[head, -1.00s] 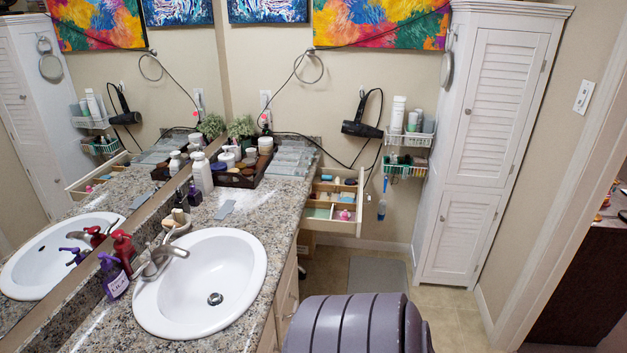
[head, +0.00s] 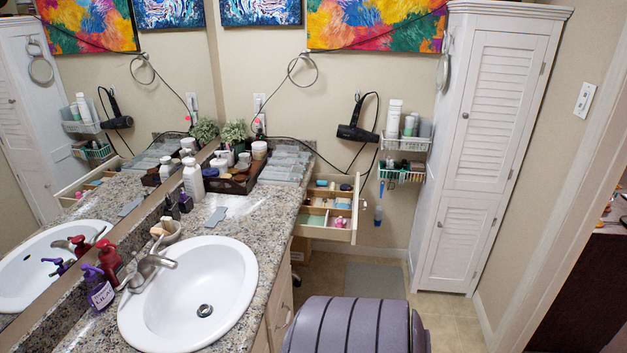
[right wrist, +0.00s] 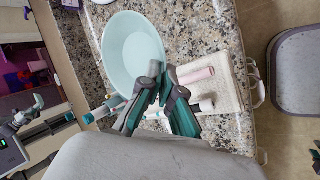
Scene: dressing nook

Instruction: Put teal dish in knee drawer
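A round pale teal dish (right wrist: 128,45) shows in the right wrist view over the speckled counter. My right gripper (right wrist: 162,76) is closed at its near right rim, with one fingertip inside the dish and the other outside. Whether the dish touches the counter is hard to tell. In the head view the knee drawer (head: 326,235) stands open past the far end of the counter. It is divided into compartments with small items, including a pink one and blue ones. The dish and both grippers are outside the head view.
The counter (head: 225,215) holds a white sink (head: 180,305), pump bottles and a dark tray of toiletries (head: 232,186). A tall white cabinet (head: 485,150) stands right of the drawer. A folded cloth (right wrist: 222,80) lies beside the dish. A grey mat (head: 375,281) lies on the floor.

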